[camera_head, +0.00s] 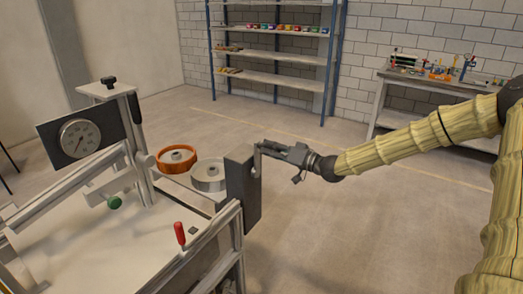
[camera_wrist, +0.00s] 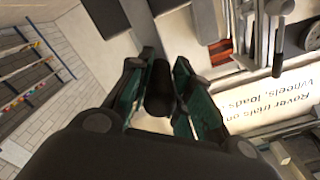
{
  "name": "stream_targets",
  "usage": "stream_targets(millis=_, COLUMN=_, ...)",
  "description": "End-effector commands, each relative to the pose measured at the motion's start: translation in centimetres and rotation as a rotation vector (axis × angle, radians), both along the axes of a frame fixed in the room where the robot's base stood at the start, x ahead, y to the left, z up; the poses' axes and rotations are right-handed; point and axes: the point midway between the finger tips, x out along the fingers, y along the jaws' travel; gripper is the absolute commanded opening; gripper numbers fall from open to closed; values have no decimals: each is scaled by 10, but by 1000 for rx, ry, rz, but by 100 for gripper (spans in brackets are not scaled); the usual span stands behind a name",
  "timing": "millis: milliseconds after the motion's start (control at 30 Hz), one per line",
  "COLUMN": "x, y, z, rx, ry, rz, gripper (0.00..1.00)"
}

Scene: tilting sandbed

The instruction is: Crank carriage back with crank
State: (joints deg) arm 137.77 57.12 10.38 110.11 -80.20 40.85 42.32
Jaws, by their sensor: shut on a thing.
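My gripper (camera_head: 264,149) reaches in from the right to the outer side of a dark upright plate (camera_head: 243,195) at the right end of the sandbed frame. In the wrist view, its teal-lined fingers (camera_wrist: 160,92) are closed around a black cylindrical handle (camera_wrist: 158,88), the crank's grip. In the head view the grip is hidden by the fingers; a small pale crank part (camera_head: 256,162) shows against the plate. An orange wheel (camera_head: 176,160) and a grey wheel (camera_head: 209,176) sit left of the plate. I cannot tell for sure which part is the carriage.
The frame carries a dial gauge (camera_head: 78,138), a green knob (camera_head: 114,202) and a red-handled lever (camera_head: 180,233). A printed sign (camera_wrist: 270,97) shows in the wrist view. Shelves (camera_head: 270,55) and a workbench (camera_head: 430,82) stand behind. The floor right of the frame is clear.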

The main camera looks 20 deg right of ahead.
Motion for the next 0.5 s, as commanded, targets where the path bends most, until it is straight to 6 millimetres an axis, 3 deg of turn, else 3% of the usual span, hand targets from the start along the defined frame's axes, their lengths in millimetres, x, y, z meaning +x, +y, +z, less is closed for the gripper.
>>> stream_targets(millis=433, x=2, y=-4, z=-1, rx=0, ry=0, rz=-5, gripper=0)
stream_targets(millis=467, x=1, y=-4, z=-1, rx=0, ry=0, rz=-5, gripper=24)
stream_targets(millis=500, x=2, y=-4, z=-1, rx=0, ry=0, rz=-5, gripper=32)
